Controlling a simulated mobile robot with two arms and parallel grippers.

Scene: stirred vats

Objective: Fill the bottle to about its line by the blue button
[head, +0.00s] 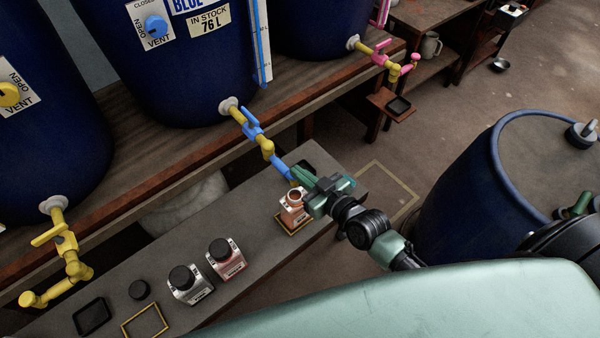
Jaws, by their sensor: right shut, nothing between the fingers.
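An uncapped bottle (291,216) with a white label and reddish-orange glass or contents stands upright on a yellow-outlined square on the low bench. Its fill level and line are too small to read. My right gripper (300,177) is shut and empty, just above and behind the bottle, close to the blue spout end (280,167); whether it touches the spout I cannot tell. The vat marked blue (180,75) has a yellow tap with a blue lever (252,128). I cannot make out a blue button; the gripper may hide it. My left gripper is out of view.
Two capped bottles (190,284) (226,260), a loose black cap (139,290), a black tray (92,316) and an empty yellow square (145,320) are on the bench to the left. Yellow (62,244) and pink (378,58) taps flank the blue one. A blue drum (455,190) stands right.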

